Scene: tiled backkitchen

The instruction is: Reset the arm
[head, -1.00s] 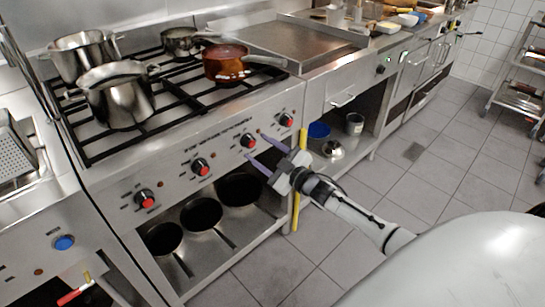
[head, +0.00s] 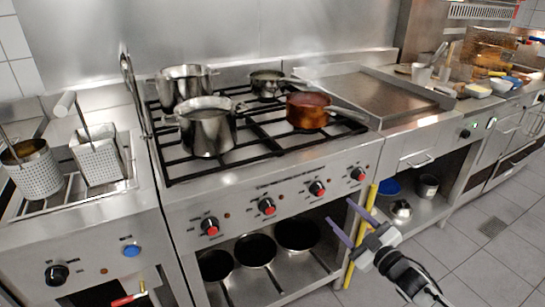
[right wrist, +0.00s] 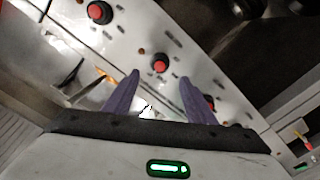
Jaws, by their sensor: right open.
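My right gripper (head: 343,222) is in front of the stove's lower right side, near the yellow upright bar. Its two purple fingers are apart with nothing between them. In the right wrist view the same open fingers (right wrist: 158,98) point toward the stove's control panel (right wrist: 185,45) with its red-centred knobs. The arm comes in from the bottom right of the head view. My left gripper is not in view.
The stove (head: 262,183) carries steel pots and a copper pan (head: 308,111). A fryer with baskets (head: 97,160) stands left. Pans sit on the lower shelf. A yellow bar (head: 362,235) is close to my right gripper. Tiled floor (head: 480,250) is clear at right.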

